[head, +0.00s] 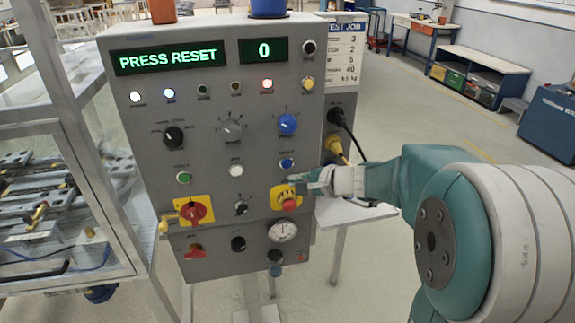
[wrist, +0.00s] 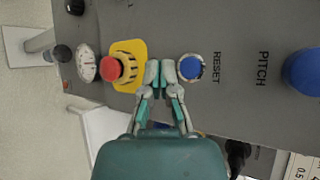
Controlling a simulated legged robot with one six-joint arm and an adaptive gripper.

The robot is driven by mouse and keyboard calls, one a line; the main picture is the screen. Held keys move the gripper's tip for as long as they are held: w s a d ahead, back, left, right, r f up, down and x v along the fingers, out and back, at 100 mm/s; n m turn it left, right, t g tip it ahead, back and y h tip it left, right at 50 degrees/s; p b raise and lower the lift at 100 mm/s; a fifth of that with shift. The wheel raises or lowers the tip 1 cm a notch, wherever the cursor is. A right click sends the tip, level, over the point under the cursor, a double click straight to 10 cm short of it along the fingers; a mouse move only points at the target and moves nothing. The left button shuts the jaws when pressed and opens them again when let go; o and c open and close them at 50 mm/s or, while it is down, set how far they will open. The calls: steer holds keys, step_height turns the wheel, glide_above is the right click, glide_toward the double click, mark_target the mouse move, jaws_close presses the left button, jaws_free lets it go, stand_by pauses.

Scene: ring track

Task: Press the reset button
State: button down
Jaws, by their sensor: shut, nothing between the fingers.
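The reset button is a round blue button (head: 287,163) in the right part of the grey control panel. In the wrist view the blue button (wrist: 190,68) sits beside the printed word RESET. My gripper (wrist: 162,68) is shut and empty. Its fingertips are over the panel between the blue button and the red emergency stop knob (wrist: 111,69) on its yellow plate. In the head view my gripper (head: 296,178) reaches in from the right, just below the blue button and above the red knob. I cannot tell whether the fingertips touch the panel. The green display (head: 168,56) reads PRESS RESET.
A second display (head: 264,50) shows 0. A blue pitch knob (head: 288,124) is above the reset button, and a gauge (head: 282,230) is below the red knob. Cables (head: 347,135) plug into the panel's right side. A glass-sided cabinet (head: 60,170) stands left.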

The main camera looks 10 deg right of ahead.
mark_target(280, 169)
steer(key=shift+w+a, duration=0.1)
steer(key=shift+w, duration=1.6)
steer(key=shift+w, duration=0.1)
steer(key=shift+w, duration=0.25)
steer(key=shift+w, duration=0.4)
stand_by(0.7)
stand_by(0.3)
steer(key=shift+s, duration=0.85)
steer(key=s, duration=0.5)
steer(key=shift+r, duration=0.1)
